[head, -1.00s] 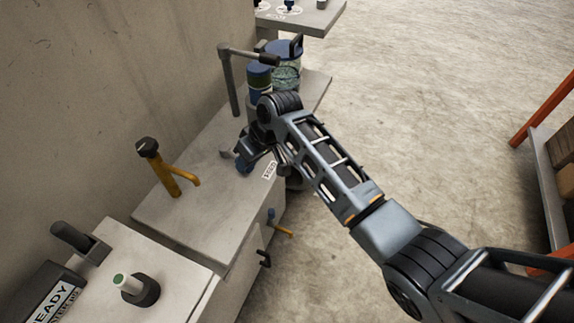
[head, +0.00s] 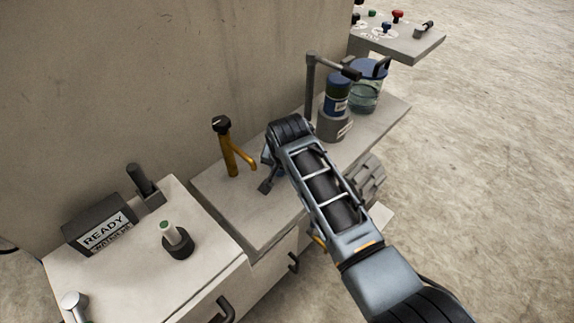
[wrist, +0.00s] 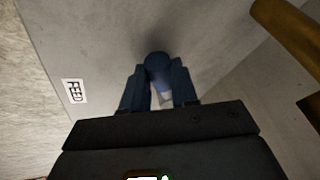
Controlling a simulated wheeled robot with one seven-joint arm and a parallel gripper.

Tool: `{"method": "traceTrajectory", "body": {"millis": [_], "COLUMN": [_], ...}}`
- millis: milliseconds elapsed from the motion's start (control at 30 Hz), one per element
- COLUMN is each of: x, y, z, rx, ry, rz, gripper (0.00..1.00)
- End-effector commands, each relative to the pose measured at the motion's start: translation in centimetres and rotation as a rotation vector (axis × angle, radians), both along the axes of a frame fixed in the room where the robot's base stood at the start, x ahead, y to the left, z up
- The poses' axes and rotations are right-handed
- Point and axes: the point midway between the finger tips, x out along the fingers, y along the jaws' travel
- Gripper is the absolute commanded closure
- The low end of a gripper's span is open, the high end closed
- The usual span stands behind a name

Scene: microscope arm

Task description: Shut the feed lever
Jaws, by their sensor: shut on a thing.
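The feed lever's blue knob (wrist: 158,66) shows in the wrist view between the two fingers of my gripper (wrist: 160,82), above the grey bench top. A pale part shows just below the knob between the fingers. The FEED label (wrist: 73,91) lies on the bench top to the left. My gripper is shut on the knob. In the head view my gripper (head: 270,176) is low over the bench, mostly behind my own arm, which hides the label and most of the lever. I cannot tell the lever's angle.
A yellow tap (head: 228,150) stands close by on the wall side. A READY sign (head: 100,228) is on the nearer bench. Open floor lies right.

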Motion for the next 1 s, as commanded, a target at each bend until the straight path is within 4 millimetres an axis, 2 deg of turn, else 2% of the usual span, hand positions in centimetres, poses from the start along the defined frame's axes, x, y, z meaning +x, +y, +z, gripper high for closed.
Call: {"method": "traceTrajectory", "body": {"millis": [567,600,833,1000], "x": [0.07,0.07,0.07,0.06], "y": [0.33,0.34,0.29,0.26], "z": [0.04,0.04,0.02,0.0], "rx": [0.002,0.002,0.001,0.0], "ry": [0.0,-0.001,0.0,0.0], "rz": [-0.035,-0.036,-0.035,-0.035], "gripper": [1.0,0.7,0.48,0.46]}}
